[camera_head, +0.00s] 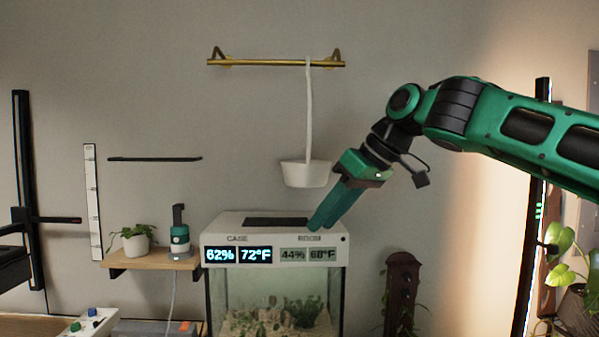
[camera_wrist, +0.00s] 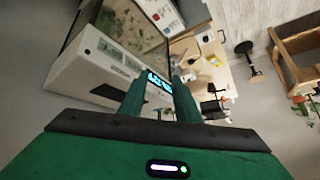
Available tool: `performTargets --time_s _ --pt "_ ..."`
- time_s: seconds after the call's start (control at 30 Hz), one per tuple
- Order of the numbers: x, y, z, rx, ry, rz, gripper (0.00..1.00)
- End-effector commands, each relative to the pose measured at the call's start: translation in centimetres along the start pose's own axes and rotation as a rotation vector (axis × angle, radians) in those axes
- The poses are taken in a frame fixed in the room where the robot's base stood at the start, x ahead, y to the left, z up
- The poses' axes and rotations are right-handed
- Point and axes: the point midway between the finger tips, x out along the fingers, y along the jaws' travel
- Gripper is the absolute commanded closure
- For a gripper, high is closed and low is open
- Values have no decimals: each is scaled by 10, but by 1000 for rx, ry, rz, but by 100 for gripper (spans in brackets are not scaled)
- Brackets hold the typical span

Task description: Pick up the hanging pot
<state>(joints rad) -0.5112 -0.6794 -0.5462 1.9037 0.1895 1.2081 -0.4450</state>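The hanging pot (camera_head: 306,174) is white and hangs upright on a long pale strap from a brass rail (camera_head: 276,63) on the wall. It does not show in the wrist view. My gripper (camera_head: 318,225) is green and points down and left, its fingertips below and slightly right of the pot, in front of the case lid's right part. In the wrist view my gripper (camera_wrist: 160,85) has a clear gap between its fingers, with nothing held. In the head view, the body of my gripper is close to the pot's right side; whether they touch I cannot tell.
A glass case with a white lid (camera_head: 335,225) and lit displays stands below the pot. A wooden shelf (camera_head: 150,259) at left holds a small potted plant (camera_head: 137,239) and a green-and-white device (camera_head: 180,240). The wall around the pot's left is clear.

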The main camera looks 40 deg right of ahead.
Motion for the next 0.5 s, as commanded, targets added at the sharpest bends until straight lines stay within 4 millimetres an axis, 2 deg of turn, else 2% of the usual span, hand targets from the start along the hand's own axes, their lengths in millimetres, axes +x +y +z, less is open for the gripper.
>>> performTargets --time_s 0.03,0.1,0.3,0.5 --pt "-15 0 -18 -47 45 -33 70" --pt "-35 2 -38 -104 100 -73 70" --pt "-86 20 -90 -249 253 -184 70" --pt "-119 48 -131 -358 387 -280 70"
